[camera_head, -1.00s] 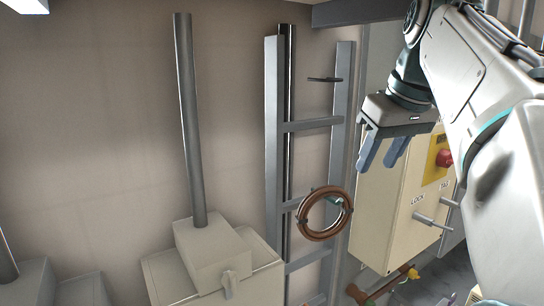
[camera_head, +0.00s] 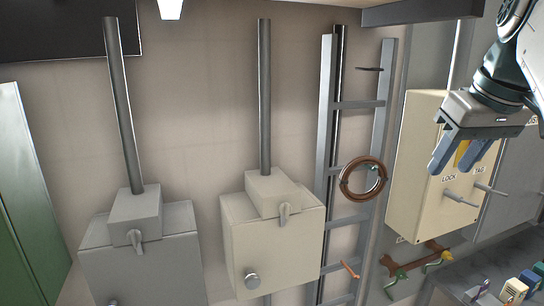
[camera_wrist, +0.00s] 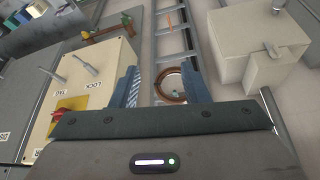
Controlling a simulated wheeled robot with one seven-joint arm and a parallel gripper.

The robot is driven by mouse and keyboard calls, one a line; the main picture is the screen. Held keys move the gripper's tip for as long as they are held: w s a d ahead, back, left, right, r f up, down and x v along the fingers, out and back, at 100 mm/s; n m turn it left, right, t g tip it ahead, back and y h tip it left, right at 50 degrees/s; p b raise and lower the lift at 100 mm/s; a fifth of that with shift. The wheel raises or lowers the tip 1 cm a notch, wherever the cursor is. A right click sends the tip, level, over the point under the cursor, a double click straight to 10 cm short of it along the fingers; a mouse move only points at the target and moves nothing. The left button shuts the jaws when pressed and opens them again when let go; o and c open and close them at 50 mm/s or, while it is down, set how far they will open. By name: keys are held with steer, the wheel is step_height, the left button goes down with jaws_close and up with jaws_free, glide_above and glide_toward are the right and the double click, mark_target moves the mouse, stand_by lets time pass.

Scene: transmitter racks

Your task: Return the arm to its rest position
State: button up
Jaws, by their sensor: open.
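My gripper (camera_head: 458,157) is at the upper right of the head view, raised in front of the cream lock and tag box (camera_head: 415,180). Its two blue-grey fingers are apart with nothing between them. In the wrist view my gripper (camera_wrist: 163,88) also shows open and empty. Beyond the fingers there, the brown coil (camera_wrist: 172,85) hangs on the wall ladder. My arm comes in from the top right corner of the head view.
The cream box carries pegs marked LOCK and TAG, and a red knob (camera_wrist: 68,103) on yellow. Left of it are the ladder rack (camera_head: 326,130) and two switch boxes with conduits (camera_head: 275,240) (camera_head: 150,260). A bench (camera_head: 480,270) with small items is at lower right.

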steer(key=s+a+f, duration=0.2)
steer(key=a+f, duration=0.2)
steer(key=f, duration=0.6)
steer(key=s+a+f+m, duration=0.1)
steer(key=s+a+f, duration=0.2)
steer(key=f, duration=0.7)
steer(key=s+a+f, duration=0.3)
steer(key=a+f, duration=0.2)
steer(key=f, duration=0.5)
steer(key=shift+a+f+m+g, duration=0.3)
steer(key=shift+g, duration=0.1)
